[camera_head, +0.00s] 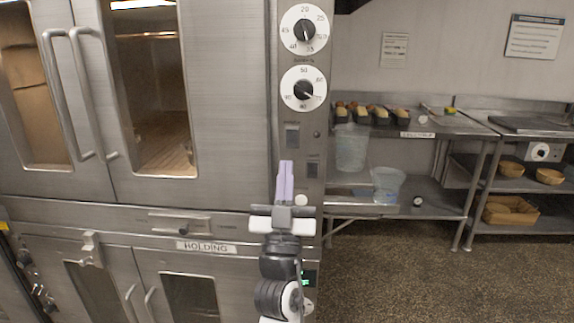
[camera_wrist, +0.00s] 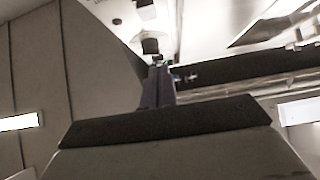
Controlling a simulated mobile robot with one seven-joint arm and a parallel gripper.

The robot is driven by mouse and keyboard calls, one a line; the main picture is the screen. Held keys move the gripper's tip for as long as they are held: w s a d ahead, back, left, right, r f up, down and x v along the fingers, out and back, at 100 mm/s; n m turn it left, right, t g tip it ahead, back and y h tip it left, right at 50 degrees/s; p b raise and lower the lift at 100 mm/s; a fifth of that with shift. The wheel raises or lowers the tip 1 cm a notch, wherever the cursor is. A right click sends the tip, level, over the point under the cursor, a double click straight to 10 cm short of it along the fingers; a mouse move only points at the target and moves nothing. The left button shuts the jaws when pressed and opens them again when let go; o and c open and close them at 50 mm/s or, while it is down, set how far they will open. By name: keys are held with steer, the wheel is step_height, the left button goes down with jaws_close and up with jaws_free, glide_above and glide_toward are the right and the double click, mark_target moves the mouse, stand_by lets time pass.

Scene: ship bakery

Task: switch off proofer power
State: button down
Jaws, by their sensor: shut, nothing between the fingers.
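The proofer is a large steel cabinet with two upper glass doors (camera_head: 228,110) and a control strip on its right side. The strip carries two white dials, an upper one (camera_head: 304,29) and a lower one (camera_head: 303,88). In the wrist view the fingers (camera_wrist: 158,85) are together.
A lower cabinet labelled HOLDING (camera_head: 206,247) is beneath, with a small lit green display partly behind my arm. To the right, a steel table (camera_head: 440,122) holds loaf tins, with clear tubs on its lower shelf. The speckled floor (camera_head: 400,280) in front is clear.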

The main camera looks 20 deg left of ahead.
steer(key=v, duration=0.1)
steer(key=b+v, duration=0.1)
steer(key=v, duration=0.2)
steer(key=shift+s+d+b, duration=0.2)
steer(key=shift+s+b, duration=0.15)
steer(key=shift+s, duration=0.35)
